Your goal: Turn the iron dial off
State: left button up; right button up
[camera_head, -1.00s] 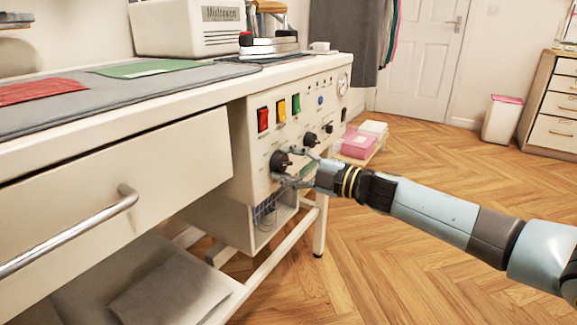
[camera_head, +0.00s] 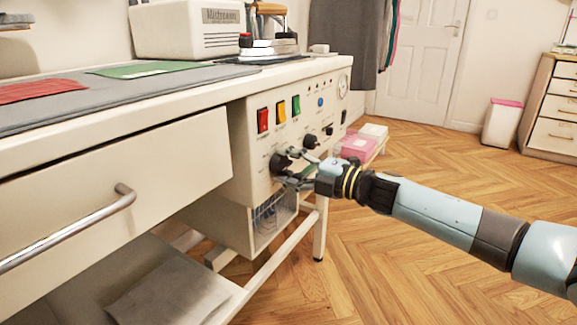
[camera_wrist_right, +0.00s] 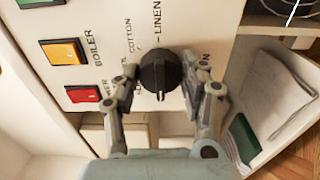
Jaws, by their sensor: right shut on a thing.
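The iron dial (camera_head: 279,163) is a round black knob on the cream front panel under the table top. My right gripper (camera_head: 288,165) reaches it from the right, with one finger above and one below. In the right wrist view, the dial (camera_wrist_right: 159,72) sits between the two fingers of my right gripper (camera_wrist_right: 160,78), and they are shut on it. Printed words "COTTON" and "LINEN" show around the dial. A pale mark shows on its lower edge. My left gripper is not in view.
Red (camera_head: 263,120), yellow (camera_head: 281,111) and green (camera_head: 296,104) switches sit above the dial. Another black knob (camera_head: 310,141) is to its right. A drawer handle (camera_head: 70,232) sticks out at left.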

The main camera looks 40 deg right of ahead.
jog(key=shift+f, duration=0.15)
jog(key=o, duration=1.2)
jog(key=shift+c, duration=0.2)
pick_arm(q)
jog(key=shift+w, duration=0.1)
pick_arm(e)
jog(key=v, duration=1.2)
